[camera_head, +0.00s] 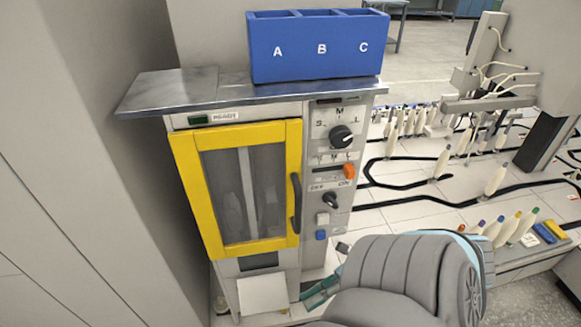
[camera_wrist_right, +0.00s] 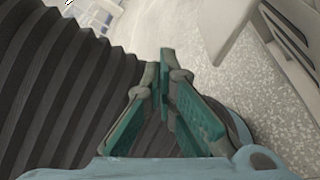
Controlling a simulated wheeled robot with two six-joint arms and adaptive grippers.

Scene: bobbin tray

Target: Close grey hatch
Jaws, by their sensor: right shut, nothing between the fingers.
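The grey hatch (camera_head: 263,295) is a pale flap low on the front of the machine, below the yellow-framed door. A dark opening (camera_head: 259,261) shows just above it, and the flap seems to stand open, tilted outward. My right gripper (camera_head: 318,292), with teal fingers, is just right of the flap, apart from it as far as I can tell. In the right wrist view its fingers (camera_wrist_right: 167,62) are together and empty. A pale grey panel (camera_wrist_right: 228,28) at the top right there may be the flap. My left gripper is not in view.
The yellow-framed door (camera_head: 292,150) is shut above the flap. Knobs and switches (camera_head: 335,165) line the panel to its right. A blue A-B-C bin (camera_head: 318,45) stands on the metal top (camera_head: 170,92). A grey wall (camera_head: 60,180) is close on the left.

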